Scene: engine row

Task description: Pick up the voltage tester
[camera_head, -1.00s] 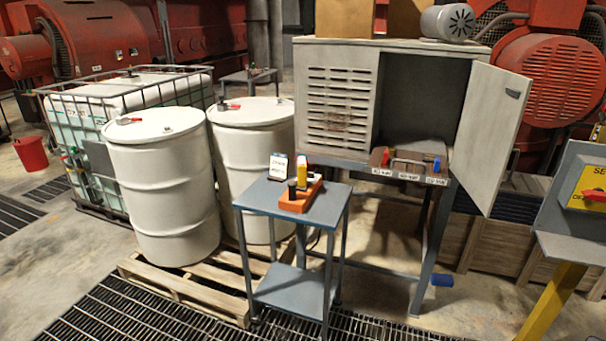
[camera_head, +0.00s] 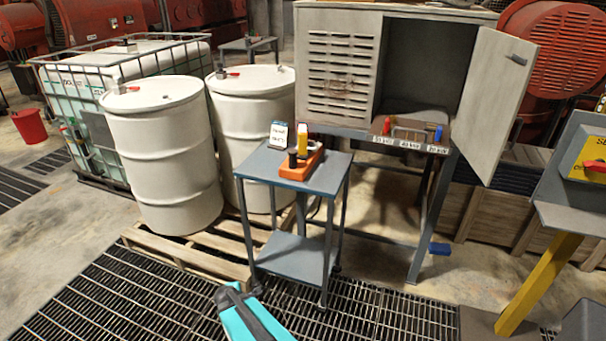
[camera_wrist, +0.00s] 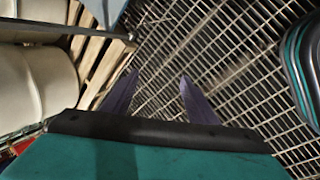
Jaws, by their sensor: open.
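What looks like the voltage tester is a yellow upright tool (camera_head: 303,139), standing in an orange holder (camera_head: 299,166) on top of a small blue-grey cart (camera_head: 325,178). A short black post stands beside it in the holder. A small white label sign (camera_head: 278,136) stands behind to the left. My gripper (camera_wrist: 159,75) is open and empty in the wrist view, its two dark fingers apart over floor grating. The tool is not in the wrist view. My teal arm shows at the bottom of the head view, in front of and below the cart top.
White drums (camera_head: 160,150) stand on a wooden pallet (camera_head: 190,255) left of the cart. Behind it is a grey cabinet (camera_head: 340,75) with its door (camera_head: 497,95) open, on a stand. A yellow post (camera_head: 537,285) is at right. The grating (camera_head: 150,300) in front is clear.

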